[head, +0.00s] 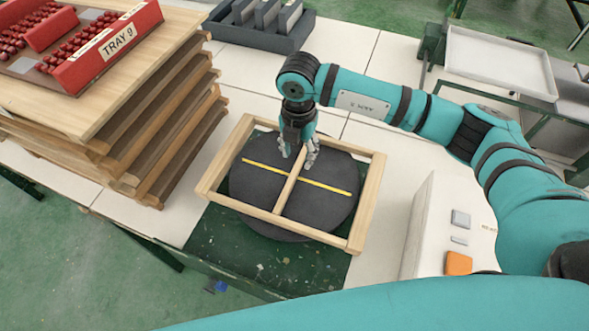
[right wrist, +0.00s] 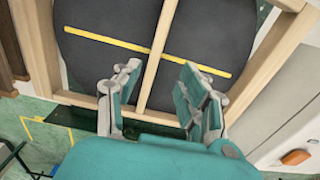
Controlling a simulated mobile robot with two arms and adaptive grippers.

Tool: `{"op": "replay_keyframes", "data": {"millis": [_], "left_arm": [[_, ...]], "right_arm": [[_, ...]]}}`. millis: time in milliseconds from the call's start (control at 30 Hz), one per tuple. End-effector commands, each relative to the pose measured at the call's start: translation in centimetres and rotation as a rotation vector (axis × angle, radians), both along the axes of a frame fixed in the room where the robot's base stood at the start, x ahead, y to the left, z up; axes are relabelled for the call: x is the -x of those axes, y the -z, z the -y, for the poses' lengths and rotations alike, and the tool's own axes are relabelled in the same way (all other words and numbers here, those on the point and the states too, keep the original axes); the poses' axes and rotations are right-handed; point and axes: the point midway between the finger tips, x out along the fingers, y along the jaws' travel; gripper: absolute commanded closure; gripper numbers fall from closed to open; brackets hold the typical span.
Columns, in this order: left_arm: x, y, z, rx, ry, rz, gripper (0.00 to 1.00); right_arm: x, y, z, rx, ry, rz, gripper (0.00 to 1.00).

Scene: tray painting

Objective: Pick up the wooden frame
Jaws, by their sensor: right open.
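The wooden frame (head: 358,225) is a pale rectangle with one middle bar, lying over a round dark grey disc (head: 330,203) with a yellow line across it. My right gripper (head: 300,163) is above the middle bar, toward its far half, pointing down. In the right wrist view the open fingers (right wrist: 150,95) stand on either side of the middle bar (right wrist: 158,50), and nothing is gripped. I cannot tell whether the fingers touch the bar. My left gripper does not show.
A dark bin (head: 262,35) is at the back. A white control box with an orange button (head: 458,263) stands at the right.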

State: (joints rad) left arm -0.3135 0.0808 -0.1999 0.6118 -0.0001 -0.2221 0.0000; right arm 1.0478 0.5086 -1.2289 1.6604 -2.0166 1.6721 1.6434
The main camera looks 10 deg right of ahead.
Motion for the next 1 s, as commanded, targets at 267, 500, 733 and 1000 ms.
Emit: {"op": "replay_keyframes", "data": {"millis": [267,500,733,1000], "left_arm": [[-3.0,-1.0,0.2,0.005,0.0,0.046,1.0],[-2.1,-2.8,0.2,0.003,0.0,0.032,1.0],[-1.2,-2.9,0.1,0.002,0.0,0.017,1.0],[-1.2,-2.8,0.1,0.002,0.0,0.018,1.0]], "right_arm": [[0.0,2.4,-0.1,-0.001,-0.001,-0.001,0.58],[0.1,5.5,-0.9,0.001,0.0,-0.004,0.58],[0.0,7.5,-0.8,-0.001,0.0,0.001,0.58],[0.0,7.5,-0.8,-0.001,-0.001,0.001,0.69]]}}
